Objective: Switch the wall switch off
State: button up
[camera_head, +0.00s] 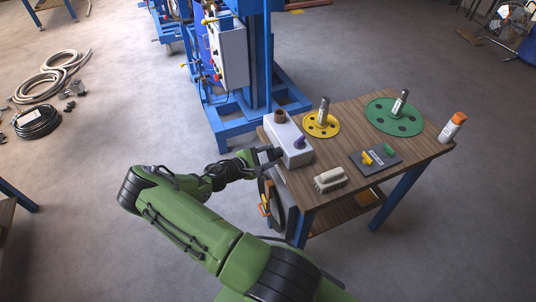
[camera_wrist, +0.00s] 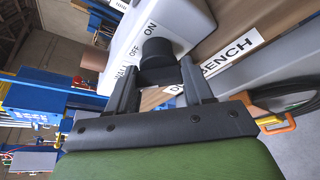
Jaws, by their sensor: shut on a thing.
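The switch box (camera_head: 293,153) is a pale grey block at the left edge of the wooden table. In the wrist view its face (camera_wrist: 176,20) carries the words WALL, OFF and ON around a round black knob (camera_wrist: 157,52). My gripper (camera_wrist: 160,72) has one finger on each side of this knob and is shut on it. In the head view my gripper (camera_head: 268,156) meets the left side of the box, and the knob is hidden there. I cannot tell which word the knob points to.
The table (camera_head: 337,190) also holds a brush (camera_head: 329,180), a yellow disc (camera_head: 321,131), a green disc (camera_head: 380,114), a dark plate with coloured handles (camera_head: 374,160) and an orange-capped bottle (camera_head: 452,128). A blue machine frame (camera_head: 262,60) stands behind.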

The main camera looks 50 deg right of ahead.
dwell(0.4)
jog(key=o, duration=1)
jog(key=shift+o, duration=0.2)
jog(key=v, duration=1.5)
jog(key=shift+w+a, duration=0.2)
jog(key=shift+a, duration=0.15)
jog(key=shift+r, duration=0.1)
